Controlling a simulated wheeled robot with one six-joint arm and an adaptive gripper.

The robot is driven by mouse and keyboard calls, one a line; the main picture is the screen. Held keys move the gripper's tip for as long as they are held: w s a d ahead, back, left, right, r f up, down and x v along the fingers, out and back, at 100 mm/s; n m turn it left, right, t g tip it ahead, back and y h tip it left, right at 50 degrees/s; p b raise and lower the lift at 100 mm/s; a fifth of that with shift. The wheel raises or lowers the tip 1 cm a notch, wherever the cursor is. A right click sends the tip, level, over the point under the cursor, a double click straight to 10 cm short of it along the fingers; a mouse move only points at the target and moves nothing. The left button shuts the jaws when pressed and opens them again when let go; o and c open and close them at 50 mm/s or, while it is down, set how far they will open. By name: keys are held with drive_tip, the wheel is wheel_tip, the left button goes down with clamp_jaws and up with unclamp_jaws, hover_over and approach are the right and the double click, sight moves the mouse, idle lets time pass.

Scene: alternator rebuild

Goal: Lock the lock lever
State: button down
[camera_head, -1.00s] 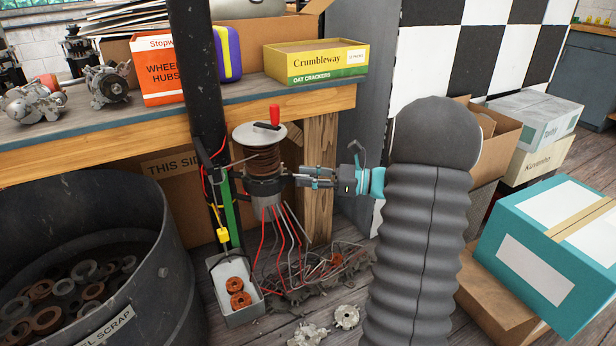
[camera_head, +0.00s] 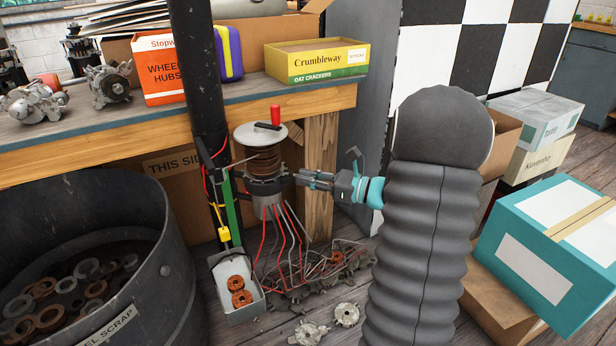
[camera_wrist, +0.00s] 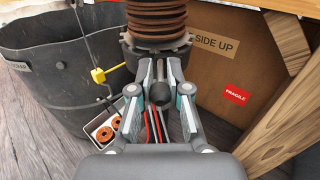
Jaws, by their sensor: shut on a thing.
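The lock lever (camera_wrist: 160,94) shows in the wrist view as a dark, round-ended handle below the toothed collar of the winding fixture. My gripper (camera_head: 299,177) reaches in from the right at the fixture's dark collar (camera_head: 263,186). In the wrist view its fingers (camera_wrist: 160,76) are shut on the lever, one on each side. The fingers hide part of the lever, and its exact angle is hard to tell. The fixture stands upright with a copper coil (camera_head: 264,160), a pale top disc (camera_head: 256,136) and a red-handled crank (camera_head: 275,116).
Red and grey wires (camera_head: 285,228) hang under the fixture. A black post (camera_head: 202,95) stands close on its left, a wooden bench leg (camera_head: 320,165) behind right. A scrap drum (camera_head: 170,245) is at left, a small parts tray (camera_head: 243,312) below. Boxes (camera_head: 548,245) stand at right.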

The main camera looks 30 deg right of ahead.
drive_tip(key=c, duration=1.2)
unclamp_jaws()
drive_tip(key=shift+c, duration=0.2)
drive_tip(key=shift+d, duration=0.1)
drive_tip(key=v, duration=1.2)
